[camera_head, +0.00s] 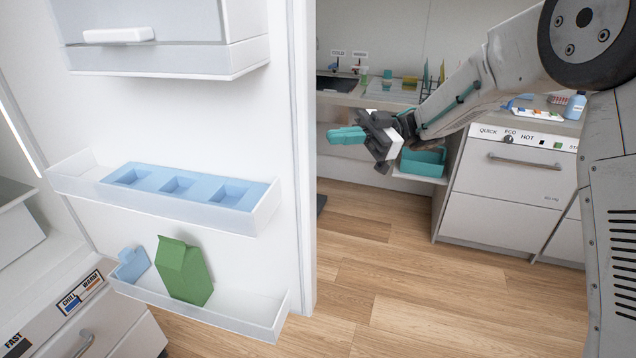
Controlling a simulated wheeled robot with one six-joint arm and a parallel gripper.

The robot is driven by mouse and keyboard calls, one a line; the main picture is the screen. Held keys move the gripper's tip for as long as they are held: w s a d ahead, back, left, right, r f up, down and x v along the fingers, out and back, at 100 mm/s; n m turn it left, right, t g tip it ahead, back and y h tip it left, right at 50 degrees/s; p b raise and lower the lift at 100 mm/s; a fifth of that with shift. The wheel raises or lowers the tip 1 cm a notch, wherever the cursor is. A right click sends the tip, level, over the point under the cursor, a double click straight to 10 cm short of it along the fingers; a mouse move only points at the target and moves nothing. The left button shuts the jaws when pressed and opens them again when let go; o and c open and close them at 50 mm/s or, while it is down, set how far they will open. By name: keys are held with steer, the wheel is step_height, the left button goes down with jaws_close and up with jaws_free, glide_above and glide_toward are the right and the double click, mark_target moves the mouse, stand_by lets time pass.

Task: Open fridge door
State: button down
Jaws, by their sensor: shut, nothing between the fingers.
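The fridge door (302,120) stands open at the left of the head view, with its inner side facing me. Its inner side carries a closed compartment (165,45) at the top, a middle shelf (262,215) with a blue tray, and a bottom shelf (262,318). A green carton (184,271) leans on the bottom shelf beside a small light-blue carton (132,264). The outer side and handle of the door are hidden.
A dishwasher-like white unit (508,185) stands at the right under the counter. A teal bin (424,162) sits behind my gripper. A sink counter (372,90) with dishes is at the back. The wooden floor (400,270) in the middle is clear.

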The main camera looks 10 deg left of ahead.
steer(key=s+d+t+y, duration=0.1)
steer(key=s+t+y, duration=0.2)
steer(key=t, duration=0.2)
steer(key=n+t+h, duration=0.2)
steer(key=n+t, duration=0.3)
steer(key=t, duration=0.6)
glide_toward(316, 186)
steer(key=w+f, duration=0.2)
steer(key=w, duration=0.2)
steer(key=x, duration=1)
steer(key=shift+s+a+f, duration=0.25)
steer(key=shift+s, duration=0.05)
